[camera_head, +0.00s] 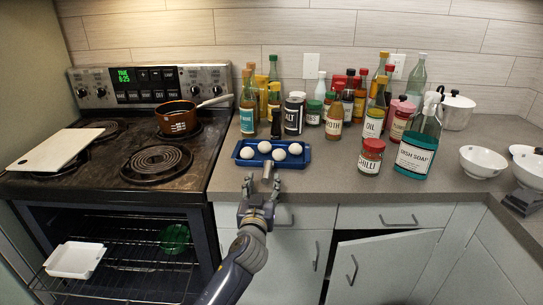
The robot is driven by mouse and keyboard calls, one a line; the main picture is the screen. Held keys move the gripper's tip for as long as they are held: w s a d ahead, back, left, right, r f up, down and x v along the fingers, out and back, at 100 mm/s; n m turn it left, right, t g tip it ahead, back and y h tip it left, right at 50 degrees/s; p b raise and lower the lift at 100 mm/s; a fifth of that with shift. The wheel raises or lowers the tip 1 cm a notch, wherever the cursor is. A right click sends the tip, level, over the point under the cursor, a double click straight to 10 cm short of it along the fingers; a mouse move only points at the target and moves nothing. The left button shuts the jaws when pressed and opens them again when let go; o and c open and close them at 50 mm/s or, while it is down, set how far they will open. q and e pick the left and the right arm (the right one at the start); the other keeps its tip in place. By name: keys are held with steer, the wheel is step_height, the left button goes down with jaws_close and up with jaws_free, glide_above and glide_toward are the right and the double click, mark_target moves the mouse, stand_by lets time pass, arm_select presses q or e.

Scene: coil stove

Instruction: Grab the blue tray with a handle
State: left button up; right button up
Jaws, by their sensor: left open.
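The blue tray (300,164) lies on the grey counter near its front edge, just right of the stove. Several white eggs (279,154) sit in it.
Sauce bottles and jars (335,119) crowd the counter behind the tray. A chilli jar (371,157) and dish soap (415,158) stand to its right. The stove (125,185) with a pot (177,118) and a white board (57,149) is at left, its oven open. A cabinet door (385,265) stands ajar.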

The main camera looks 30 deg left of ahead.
mark_target(268, 167)
arm_select(q)
steer(key=x, duration=0.4)
steer(key=shift+w, duration=0.1)
steer(key=shift+w+a+r+p, duration=0.1)
steer(key=shift+w+a+p, duration=0.05)
steer(key=shift+w+p, duration=0.15)
steer(key=x, duration=0.3)
steer(key=shift+w+p, duration=0.35)
steer(key=shift+w, duration=0.1)
steer(key=shift+w+a, duration=0.15)
steer(key=shift+w, duration=0.1)
steer(key=c, duration=1.1)
jaws_close()
arm_select(e)
steer(key=shift+s+r, duration=0.55)
steer(key=shift+r, duration=0.1)
